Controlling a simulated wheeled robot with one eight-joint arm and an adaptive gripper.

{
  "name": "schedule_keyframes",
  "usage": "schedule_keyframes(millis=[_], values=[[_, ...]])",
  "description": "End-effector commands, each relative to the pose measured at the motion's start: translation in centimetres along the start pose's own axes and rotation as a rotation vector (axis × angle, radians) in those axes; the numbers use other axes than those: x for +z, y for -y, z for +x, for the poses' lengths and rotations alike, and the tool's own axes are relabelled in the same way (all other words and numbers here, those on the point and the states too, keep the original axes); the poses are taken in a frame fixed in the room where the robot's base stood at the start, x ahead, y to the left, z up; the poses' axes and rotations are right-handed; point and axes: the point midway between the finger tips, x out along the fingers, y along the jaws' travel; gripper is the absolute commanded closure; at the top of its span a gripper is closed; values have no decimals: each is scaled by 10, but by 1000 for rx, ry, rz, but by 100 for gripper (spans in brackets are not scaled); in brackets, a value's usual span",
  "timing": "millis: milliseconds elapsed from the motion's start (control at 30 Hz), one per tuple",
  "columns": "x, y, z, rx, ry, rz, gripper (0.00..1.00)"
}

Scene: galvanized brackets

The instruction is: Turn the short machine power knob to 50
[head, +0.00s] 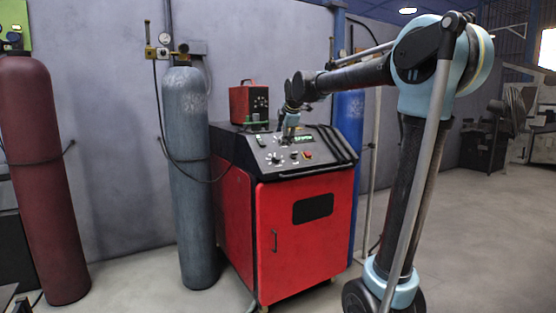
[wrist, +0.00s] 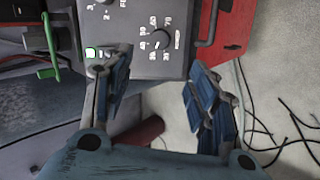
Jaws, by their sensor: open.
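The short red machine (head: 300,225) has a sloped dark control panel on top. A dark round knob (wrist: 160,39) with white numbers around it shows in the wrist view; its setting is too small to read. In the head view, a knob with white marks (head: 274,158) sits at the panel's front left; I cannot tell if it is the same one. My gripper (wrist: 159,66) is open and empty, its blue-padded fingers on either side of the space just below the numbered knob, apart from it. In the head view my gripper (head: 290,127) is above the panel's back part.
A small red box (head: 249,101) stands on the machine's back. A grey gas cylinder (head: 187,180) stands close at left, a maroon one (head: 42,180) farther left. A blue cylinder (head: 348,120) is behind. A green lever (wrist: 48,50) and loose cables (wrist: 270,125) show in the wrist view.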

Motion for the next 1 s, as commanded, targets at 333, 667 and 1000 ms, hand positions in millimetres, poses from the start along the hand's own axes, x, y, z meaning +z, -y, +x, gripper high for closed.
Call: schedule_keyframes(millis=[333, 667, 1000], values=[[0, 0, 59, -1, 0, 1, 47], [0, 1, 112, -1, 0, 1, 47], [0, 1, 151, -1, 0, 2, 47]])
